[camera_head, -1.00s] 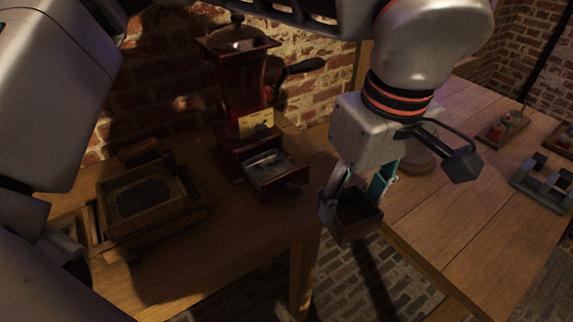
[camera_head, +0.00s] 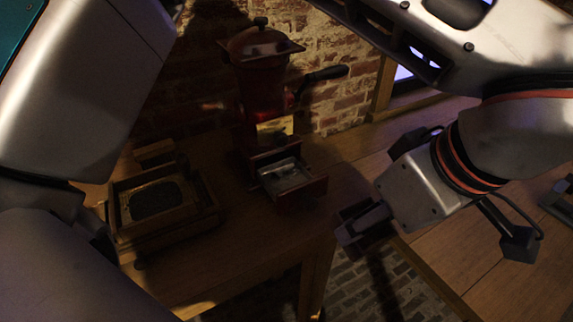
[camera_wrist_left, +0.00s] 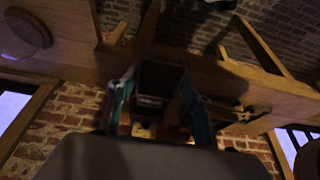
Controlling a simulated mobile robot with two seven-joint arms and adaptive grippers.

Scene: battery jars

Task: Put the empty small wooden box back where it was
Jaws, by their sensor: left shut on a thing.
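A red coffee grinder (camera_head: 262,75) stands on the table, its front drawer (camera_head: 292,182) pulled out. Left of it is a wooden tray (camera_head: 205,215) with a dark-filled frame (camera_head: 155,200). Another wooden table (camera_head: 455,250) lies right, beyond a gap showing brick floor (camera_head: 345,290).

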